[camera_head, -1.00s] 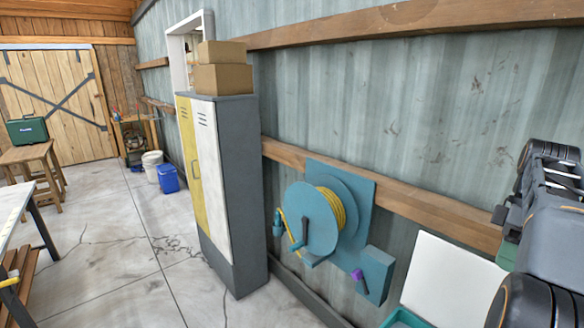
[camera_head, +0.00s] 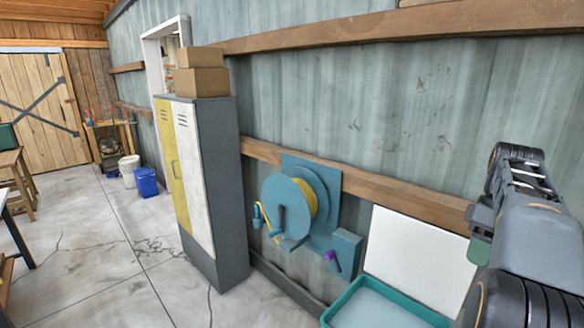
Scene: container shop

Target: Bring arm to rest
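My arm (camera_head: 535,228) shows at the right edge, folded up, with grey links and black joints. It stands in front of the corrugated wall and partly covers a white panel. A small grey and green part sticks out on its left side; I cannot tell what it is. I can make out no gripper fingers, and nothing held is visible.
A teal hose reel (camera_head: 290,205) with a yellow hose is on the wall. Below the white panel (camera_head: 415,255) is a teal tub (camera_head: 340,300). A yellow and white locker (camera_head: 200,190) carries two boxes (camera_head: 200,72). The concrete floor (camera_head: 90,265) in front is largely clear.

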